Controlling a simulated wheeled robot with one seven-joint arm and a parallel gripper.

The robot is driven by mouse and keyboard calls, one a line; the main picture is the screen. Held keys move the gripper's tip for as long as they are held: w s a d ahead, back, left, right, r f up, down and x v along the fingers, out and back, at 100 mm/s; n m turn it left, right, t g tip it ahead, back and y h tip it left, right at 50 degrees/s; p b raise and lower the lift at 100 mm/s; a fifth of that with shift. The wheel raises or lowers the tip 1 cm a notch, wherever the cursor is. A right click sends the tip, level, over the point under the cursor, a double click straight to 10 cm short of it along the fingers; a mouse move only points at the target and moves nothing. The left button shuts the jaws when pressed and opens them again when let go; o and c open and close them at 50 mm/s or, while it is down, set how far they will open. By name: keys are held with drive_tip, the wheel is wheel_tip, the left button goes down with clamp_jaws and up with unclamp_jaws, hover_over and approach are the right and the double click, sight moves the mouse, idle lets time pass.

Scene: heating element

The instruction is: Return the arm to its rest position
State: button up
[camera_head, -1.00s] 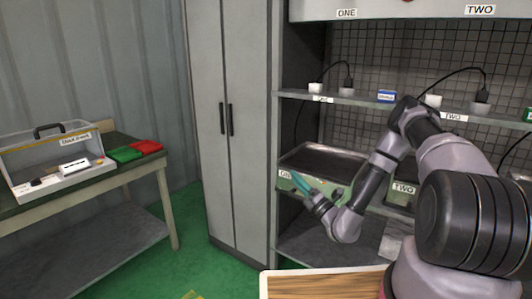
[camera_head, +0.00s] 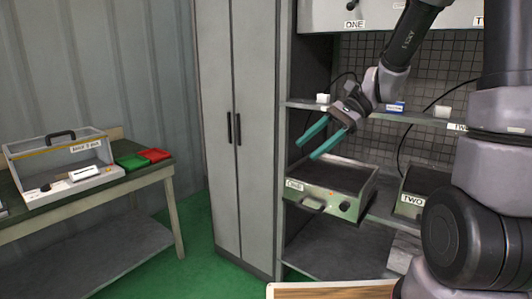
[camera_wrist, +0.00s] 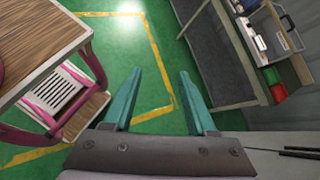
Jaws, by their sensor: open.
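My arm reaches in from the right of the head view, bent high in front of the shelf unit. My gripper (camera_head: 318,138) has two teal fingers spread apart with nothing between them. It points down and left, in front of the shelf and above the heating unit labelled ONE (camera_head: 325,192) in the picture. In the wrist view my gripper (camera_wrist: 160,90) also shows open and empty, over the green floor with yellow lines.
A tall grey cabinet (camera_head: 240,130) stands left of the shelf. A workbench (camera_head: 150,180) with a clear toolbox (camera_head: 62,165), a green bin (camera_head: 132,162) and a red bin (camera_head: 155,155) is at left. A wooden top on a pink frame (camera_wrist: 38,40) shows in the wrist view.

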drive_tip(key=s+d+r+n+t+h, duration=0.6)
drive_tip(key=d+r+t, duration=0.4)
drive_tip(key=d+r, duration=0.2)
drive_tip(key=shift+s+d+h, duration=0.7)
drive_tip(key=shift+d+h, duration=0.05)
drive_tip(key=shift+h, duration=0.35)
